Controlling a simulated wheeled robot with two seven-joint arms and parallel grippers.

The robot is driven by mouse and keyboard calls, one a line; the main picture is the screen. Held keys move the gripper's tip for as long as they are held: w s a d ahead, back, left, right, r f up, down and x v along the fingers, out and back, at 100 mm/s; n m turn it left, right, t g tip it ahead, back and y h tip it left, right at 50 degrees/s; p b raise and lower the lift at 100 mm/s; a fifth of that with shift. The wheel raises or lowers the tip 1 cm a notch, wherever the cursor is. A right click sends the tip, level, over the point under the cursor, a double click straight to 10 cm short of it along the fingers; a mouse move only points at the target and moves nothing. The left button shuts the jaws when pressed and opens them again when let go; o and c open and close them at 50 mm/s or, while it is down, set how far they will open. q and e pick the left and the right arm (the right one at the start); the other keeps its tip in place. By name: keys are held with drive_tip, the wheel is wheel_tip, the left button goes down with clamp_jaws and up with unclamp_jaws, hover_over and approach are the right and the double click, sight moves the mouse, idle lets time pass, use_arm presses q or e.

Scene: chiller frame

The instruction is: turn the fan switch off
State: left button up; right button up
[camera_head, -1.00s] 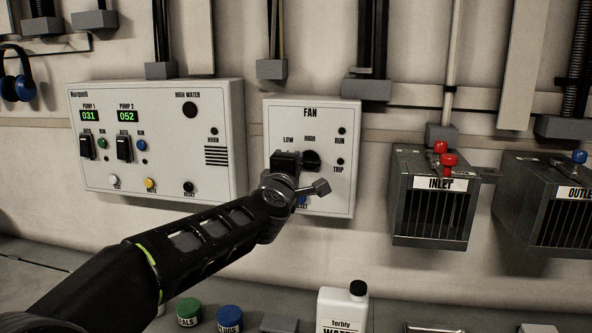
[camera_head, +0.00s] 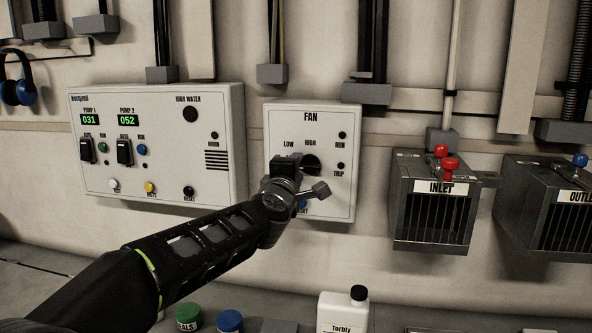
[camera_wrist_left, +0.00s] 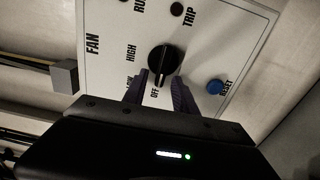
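The fan box (camera_head: 335,200) is a white panel on the wall, labelled FAN, with LOW and HIGH marks. Its black rotary knob (camera_head: 312,163) is partly hidden behind my left gripper (camera_head: 288,168) in the head view. In the left wrist view the whole knob (camera_wrist_left: 164,62) shows, with OFF printed below it in the picture. My left gripper's two fingers (camera_wrist_left: 160,92) are apart, one each side of the OFF label, with their tips near the knob's lower edge. I cannot tell whether they touch it. My right gripper is not in view.
A blue RESET button (camera_wrist_left: 215,87) sits close to one finger. RUN and TRIP lamps (camera_head: 341,152) are at the box's right. A pump panel (camera_head: 160,185) hangs to the left; the INLET unit (camera_head: 432,215) juts out to the right.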

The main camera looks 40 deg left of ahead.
use_arm(q)
drive_tip(key=v, duration=0.8)
drive_tip(key=shift+p, duration=0.45)
drive_tip(key=shift+w+a, duration=0.1)
